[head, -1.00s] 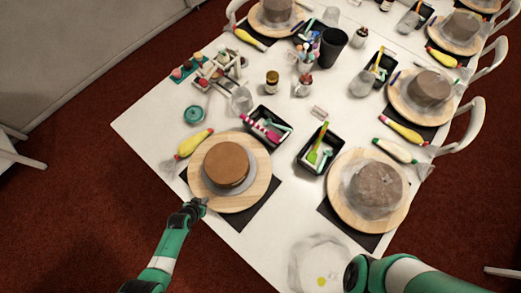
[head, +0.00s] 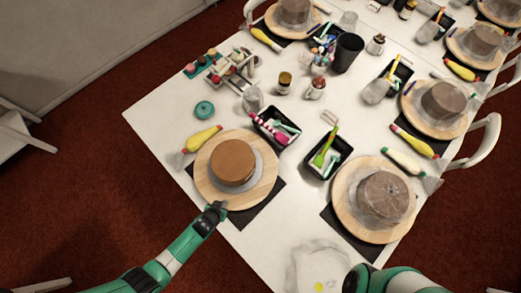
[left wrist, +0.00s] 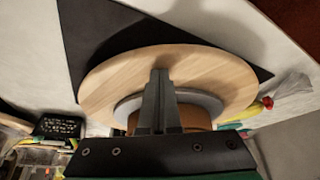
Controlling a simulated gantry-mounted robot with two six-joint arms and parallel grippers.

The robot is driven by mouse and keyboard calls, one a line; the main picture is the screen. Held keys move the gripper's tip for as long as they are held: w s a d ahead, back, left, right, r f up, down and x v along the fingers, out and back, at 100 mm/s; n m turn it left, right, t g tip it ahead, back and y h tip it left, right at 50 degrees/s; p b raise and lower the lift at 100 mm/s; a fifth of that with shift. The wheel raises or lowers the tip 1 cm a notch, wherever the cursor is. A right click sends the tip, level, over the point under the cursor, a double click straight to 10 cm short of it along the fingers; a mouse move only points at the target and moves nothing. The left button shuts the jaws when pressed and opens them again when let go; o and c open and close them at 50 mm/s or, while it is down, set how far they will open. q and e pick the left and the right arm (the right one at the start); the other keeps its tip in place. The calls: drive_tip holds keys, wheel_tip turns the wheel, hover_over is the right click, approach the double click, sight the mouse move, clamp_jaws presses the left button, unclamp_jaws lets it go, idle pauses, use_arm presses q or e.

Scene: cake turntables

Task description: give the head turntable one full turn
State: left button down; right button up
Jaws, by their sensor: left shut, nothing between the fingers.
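The nearest-left wooden turntable (head: 265,192) carries a smooth brown cake (head: 232,160) on a grey disc and sits at the table's corner end. I take it as the head turntable. My left gripper (head: 221,207) is shut and empty at the turntable's near rim. In the left wrist view, the shut fingers (left wrist: 160,75) overlap the wooden board (left wrist: 110,85) in front of the cake (left wrist: 195,116). Whether they touch the wood I cannot tell. My right arm shows at the bottom right in the head view; its gripper is out of view.
A second turntable (head: 345,208) with a wrapped cake stands to the right. A yellow piping bag (head: 203,138) lies beside the first turntable's upper left. Black trays (head: 328,155) with tools stand behind. A crumpled clear sheet (head: 318,268) lies at the near edge.

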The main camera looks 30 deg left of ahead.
sight(252, 199)
use_arm(q)
drive_tip(key=d, duration=0.1)
drive_tip(key=w+d+b, duration=0.1)
drive_tip(key=d, duration=0.1)
drive_tip(key=w+d, duration=0.1)
drive_tip(key=shift+w+d+f, duration=0.1)
drive_tip(key=shift+d+f, duration=0.05)
drive_tip(key=shift+d, duration=0.3)
drive_tip(key=w+d+b, duration=0.3)
drive_tip(key=w+d, duration=0.1)
drive_tip(key=shift+w+d, duration=0.25)
drive_tip(key=shift+w, duration=0.05)
